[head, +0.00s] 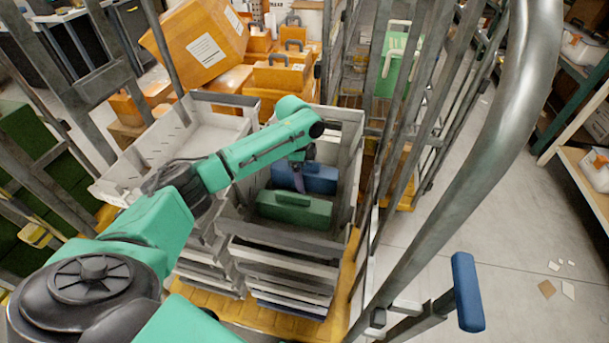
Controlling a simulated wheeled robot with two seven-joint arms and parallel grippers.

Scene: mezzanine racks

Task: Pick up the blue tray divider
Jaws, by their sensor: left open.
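The blue tray divider (318,180) lies in the top grey crate (346,145) of a stack, toward its far side. A green piece of similar shape (294,211) lies just in front of it. My left arm reaches in from the left over the crates. My left gripper (299,184) points down at the blue divider, over its left part, and hides some of it. It is open; I cannot tell whether its fingers touch the divider. My right gripper is not in view.
A pale open crate (205,128) tops the stack to the left. Metal cage bars and a thick curved rail (490,130) stand close on the right. Orange boxes (200,45) stand behind. The grey floor (500,220) at right is mostly clear.

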